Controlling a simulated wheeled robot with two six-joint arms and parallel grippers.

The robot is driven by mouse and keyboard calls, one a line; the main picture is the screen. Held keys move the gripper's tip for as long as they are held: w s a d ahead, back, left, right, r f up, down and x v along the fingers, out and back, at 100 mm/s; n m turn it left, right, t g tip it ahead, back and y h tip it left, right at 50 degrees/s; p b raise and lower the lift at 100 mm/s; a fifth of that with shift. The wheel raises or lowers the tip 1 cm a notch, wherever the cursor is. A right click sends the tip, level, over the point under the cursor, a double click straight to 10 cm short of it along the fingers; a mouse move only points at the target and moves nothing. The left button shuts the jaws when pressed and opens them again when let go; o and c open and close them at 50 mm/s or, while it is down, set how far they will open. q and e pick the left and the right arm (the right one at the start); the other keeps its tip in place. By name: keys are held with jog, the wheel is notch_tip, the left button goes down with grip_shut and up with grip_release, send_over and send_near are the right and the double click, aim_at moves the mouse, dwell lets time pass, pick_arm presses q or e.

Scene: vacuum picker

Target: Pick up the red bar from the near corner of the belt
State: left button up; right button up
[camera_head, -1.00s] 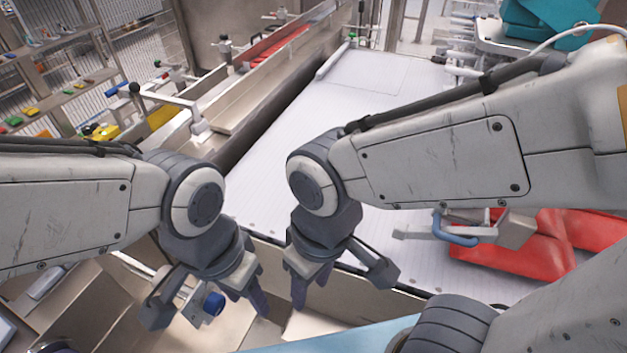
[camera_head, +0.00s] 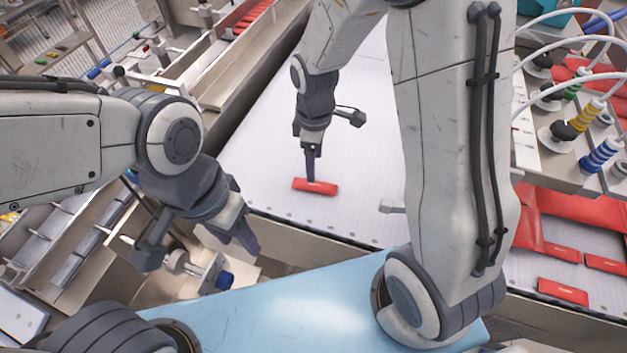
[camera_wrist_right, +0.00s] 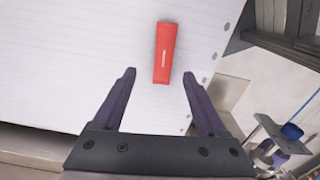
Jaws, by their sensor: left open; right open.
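A small red bar (camera_head: 315,187) lies flat on the white belt (camera_head: 262,150), close to the belt's near edge. My right gripper (camera_head: 311,178) points down just over the bar in the head view. In the right wrist view, the right gripper (camera_wrist_right: 159,72) is open and empty, and the red bar (camera_wrist_right: 165,52) lies beyond the fingertips, roughly in line with the gap between them. The bar's long side runs along the finger direction there. My left gripper (camera_head: 246,240) hangs left of the belt's near corner, over the metal parts in front, and holds nothing visible.
More red bars (camera_head: 562,292) and a red wrapped sheet (camera_head: 557,208) lie at the right. Suction cups with hoses (camera_head: 600,155) stand above them. A metal side rail (camera_head: 235,115) borders the belt's left. A light blue surface (camera_head: 290,300) is in front. The belt around the bar is clear.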

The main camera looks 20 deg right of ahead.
aim_at(317, 185)
jog(key=f, duration=0.4)
jog(key=s+f+p, duration=0.1)
jog(key=f, duration=0.1)
jog(key=shift+d, duration=0.15)
jog(key=shift+f, duration=0.45)
grip_shut()
